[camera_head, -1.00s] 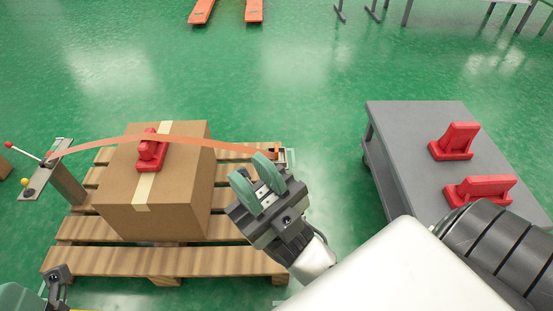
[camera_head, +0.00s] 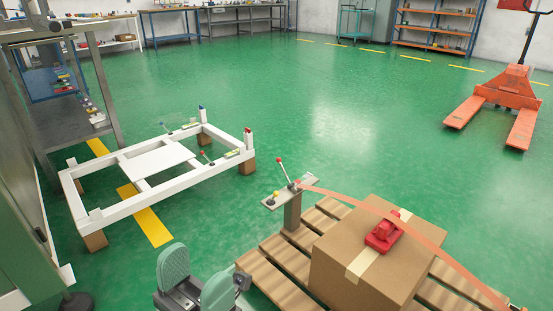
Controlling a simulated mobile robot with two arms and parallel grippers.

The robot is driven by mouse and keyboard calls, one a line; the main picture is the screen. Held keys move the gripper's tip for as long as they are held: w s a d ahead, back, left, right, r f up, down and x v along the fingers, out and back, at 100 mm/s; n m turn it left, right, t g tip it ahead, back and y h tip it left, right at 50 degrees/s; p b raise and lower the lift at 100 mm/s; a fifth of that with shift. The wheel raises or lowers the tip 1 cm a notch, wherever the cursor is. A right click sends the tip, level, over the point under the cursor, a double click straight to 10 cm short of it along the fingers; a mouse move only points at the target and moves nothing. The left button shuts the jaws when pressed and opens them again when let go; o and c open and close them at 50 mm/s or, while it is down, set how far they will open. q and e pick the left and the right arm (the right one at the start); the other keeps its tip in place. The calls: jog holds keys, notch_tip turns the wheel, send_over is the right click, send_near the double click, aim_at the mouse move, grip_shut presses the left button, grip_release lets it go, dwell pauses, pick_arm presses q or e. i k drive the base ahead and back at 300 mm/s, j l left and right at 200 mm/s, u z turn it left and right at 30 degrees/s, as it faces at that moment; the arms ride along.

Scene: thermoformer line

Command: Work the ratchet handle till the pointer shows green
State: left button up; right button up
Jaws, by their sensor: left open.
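The ratchet handle (camera_head: 284,173) is a thin lever with a red knob. It leans up from a grey plate (camera_head: 304,187) on a short post (camera_head: 291,213) at the pallet's left end. A yellow knob (camera_head: 275,195) sits on the plate's left part. My left gripper (camera_head: 197,270) is open and empty at the bottom, left of and apart from the handle. My right gripper is out of view.
The wooden pallet (camera_head: 273,280) lies under the box. A low white frame (camera_head: 103,213) with several small levers stands at the left. A grey cabinet (camera_head: 20,215) borders the left edge. An orange pallet truck (camera_head: 506,92) stands far right. The green floor between is clear.

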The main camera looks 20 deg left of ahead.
aim_at(278, 160)
jog(key=i+j, duration=0.1)
jog(key=j, duration=1.35)
jog(key=i+z, duration=0.05)
jog(key=i, duration=0.05)
